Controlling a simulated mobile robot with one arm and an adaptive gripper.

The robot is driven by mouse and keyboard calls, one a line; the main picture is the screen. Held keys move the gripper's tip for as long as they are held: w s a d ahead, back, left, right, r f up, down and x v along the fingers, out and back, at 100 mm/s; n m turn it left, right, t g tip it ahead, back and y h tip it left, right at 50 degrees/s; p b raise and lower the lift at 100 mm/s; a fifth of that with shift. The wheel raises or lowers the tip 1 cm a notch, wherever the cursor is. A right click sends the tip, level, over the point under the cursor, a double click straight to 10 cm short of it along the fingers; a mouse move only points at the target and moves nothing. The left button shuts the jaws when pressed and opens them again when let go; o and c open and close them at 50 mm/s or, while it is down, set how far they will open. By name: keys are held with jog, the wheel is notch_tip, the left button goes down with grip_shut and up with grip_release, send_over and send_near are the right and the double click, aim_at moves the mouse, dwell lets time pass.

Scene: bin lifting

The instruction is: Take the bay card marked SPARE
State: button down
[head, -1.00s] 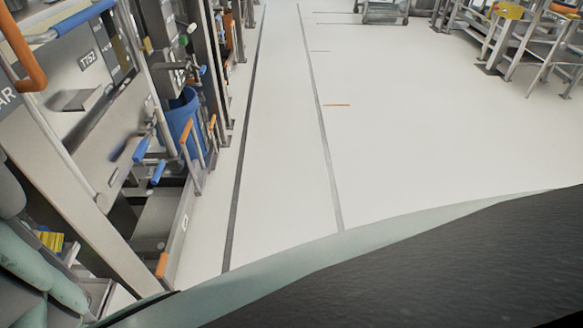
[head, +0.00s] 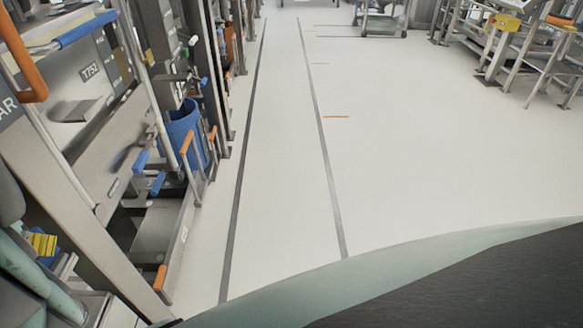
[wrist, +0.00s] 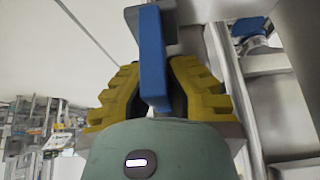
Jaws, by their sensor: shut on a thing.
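My gripper (wrist: 153,78) has ridged yellow fingers and is shut on a blue bar-shaped handle (wrist: 151,48) in the wrist view. The handle hangs from a grey part at the top of that view; what it belongs to cannot be told. In the head view, yellow finger-like ridges (head: 43,243) show at the lower left beside my green arm, with a bit of blue below them. I cannot make out a card marked SPARE in either view.
A grey bay frame (head: 75,175) with a plate marked 1752 (head: 90,70), a blue bin (head: 184,130) and blue and orange handles lines the left. Pale floor (head: 430,150) with dark lines lies open at centre and right. A cart (head: 383,20) and benches (head: 505,45) stand far back.

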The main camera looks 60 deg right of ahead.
jog(key=s+d+r+p, duration=0.1)
jog(key=s+d+p, duration=0.4)
jog(key=s+p, duration=0.4)
jog(key=shift+s+r, duration=0.15)
jog(key=shift+s, duration=1.9)
